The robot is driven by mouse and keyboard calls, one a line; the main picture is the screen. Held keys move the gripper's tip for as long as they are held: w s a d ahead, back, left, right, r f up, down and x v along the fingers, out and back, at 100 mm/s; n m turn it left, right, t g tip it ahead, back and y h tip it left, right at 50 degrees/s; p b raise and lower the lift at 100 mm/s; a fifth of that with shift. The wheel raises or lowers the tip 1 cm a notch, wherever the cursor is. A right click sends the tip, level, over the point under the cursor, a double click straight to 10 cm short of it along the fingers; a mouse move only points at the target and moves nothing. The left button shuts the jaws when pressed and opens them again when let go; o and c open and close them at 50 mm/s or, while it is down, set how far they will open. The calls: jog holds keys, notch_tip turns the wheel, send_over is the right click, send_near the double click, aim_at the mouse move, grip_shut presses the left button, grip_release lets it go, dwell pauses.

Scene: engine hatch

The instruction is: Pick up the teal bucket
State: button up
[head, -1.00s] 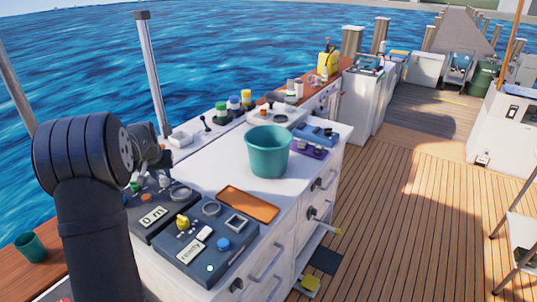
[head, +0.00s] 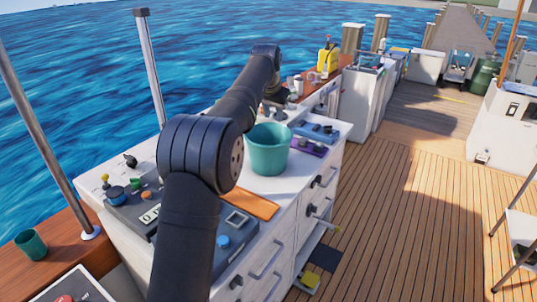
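The teal bucket (head: 269,150) stands upright and open-topped on the white counter (head: 326,160). My gripper (head: 276,101) seems to hang just behind the bucket's far rim, small and dark. Its fingers are too hidden to make out, and I see no contact with the bucket.
An orange tray (head: 254,203) and a dark control panel (head: 228,262) lie in front of the bucket. A purple pad (head: 308,147) and a blue device (head: 317,132) sit at its right. A small green cup (head: 31,243) stands far left. The wooden deck at right is open.

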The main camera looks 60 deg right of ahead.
jog(key=s+d, duration=0.2)
jog(key=s, duration=0.2)
send_near(288, 146)
jog(key=shift+w+d+f+m, duration=0.2)
jog(key=shift+d+f+m, duration=0.2)
jog(key=shift+d+f, duration=0.4)
jog(key=shift+x, duration=3.15)
jog(key=shift+a, duration=0.1)
grip_shut()
